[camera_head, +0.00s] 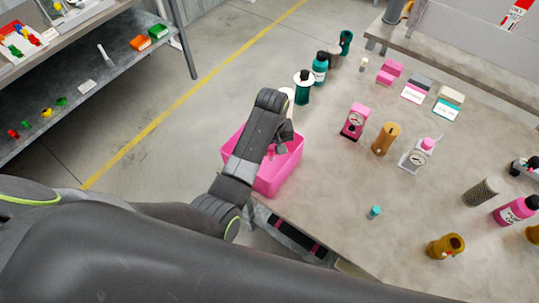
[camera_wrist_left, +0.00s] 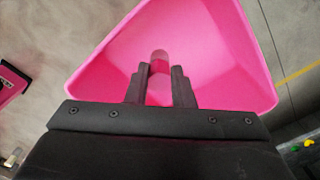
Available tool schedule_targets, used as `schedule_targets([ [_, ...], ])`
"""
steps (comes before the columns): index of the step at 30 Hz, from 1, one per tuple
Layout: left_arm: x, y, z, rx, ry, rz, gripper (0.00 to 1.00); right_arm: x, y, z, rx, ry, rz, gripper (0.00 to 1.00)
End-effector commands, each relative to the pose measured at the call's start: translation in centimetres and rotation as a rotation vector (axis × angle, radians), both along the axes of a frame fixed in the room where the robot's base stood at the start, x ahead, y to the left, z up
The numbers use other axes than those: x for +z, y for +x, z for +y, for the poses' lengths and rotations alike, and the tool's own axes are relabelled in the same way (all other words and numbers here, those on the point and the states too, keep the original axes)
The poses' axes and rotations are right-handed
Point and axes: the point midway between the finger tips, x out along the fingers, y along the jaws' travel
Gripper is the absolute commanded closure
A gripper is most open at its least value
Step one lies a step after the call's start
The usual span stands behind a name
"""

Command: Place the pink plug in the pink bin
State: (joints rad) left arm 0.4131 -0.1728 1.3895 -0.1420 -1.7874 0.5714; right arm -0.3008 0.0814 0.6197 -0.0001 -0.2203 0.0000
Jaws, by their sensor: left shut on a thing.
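The pink bin (camera_head: 278,178) stands at the left edge of the grey table in the head view. It fills much of the left wrist view (camera_wrist_left: 228,50), its open inside below the fingers. My left gripper (camera_head: 282,145) is over the bin. In the left wrist view my left gripper (camera_wrist_left: 158,82) is shut on the pink plug (camera_wrist_left: 159,66), which has a paler, greyish end. The plug is over the bin's inside; its exact height above the floor cannot be told. My right gripper is not in view.
Dark teal bottles (camera_head: 303,88) stand behind the bin. A pink gauge device (camera_head: 354,122), a brown cylinder (camera_head: 385,139) and a grey gauge device (camera_head: 416,157) stand to its right. A small teal piece (camera_head: 375,212) lies nearer. A shelf (camera_head: 100,75) with small parts is at the left.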

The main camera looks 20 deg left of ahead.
Motion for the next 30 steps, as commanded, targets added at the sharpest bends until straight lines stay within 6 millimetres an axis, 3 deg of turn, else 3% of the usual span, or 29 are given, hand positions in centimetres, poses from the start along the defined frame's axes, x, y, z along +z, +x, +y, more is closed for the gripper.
schedule_targets([
  [13, -4.9, 0.0, 0.1, 0.0, 0.001, 0.002, 1.0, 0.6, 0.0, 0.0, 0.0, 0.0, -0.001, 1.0],
  [26, -5.7, 0.0, 0.0, 0.001, 0.0, -0.001, 1.0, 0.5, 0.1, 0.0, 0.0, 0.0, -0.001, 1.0],
  [27, -5.8, 0.0, 0.0, 0.001, 0.0, -0.001, 0.77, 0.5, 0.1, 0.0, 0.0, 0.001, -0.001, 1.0],
  [30, -5.7, 0.0, 0.0, 0.001, 0.0, -0.001, 0.64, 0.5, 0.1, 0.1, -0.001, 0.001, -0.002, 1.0],
])
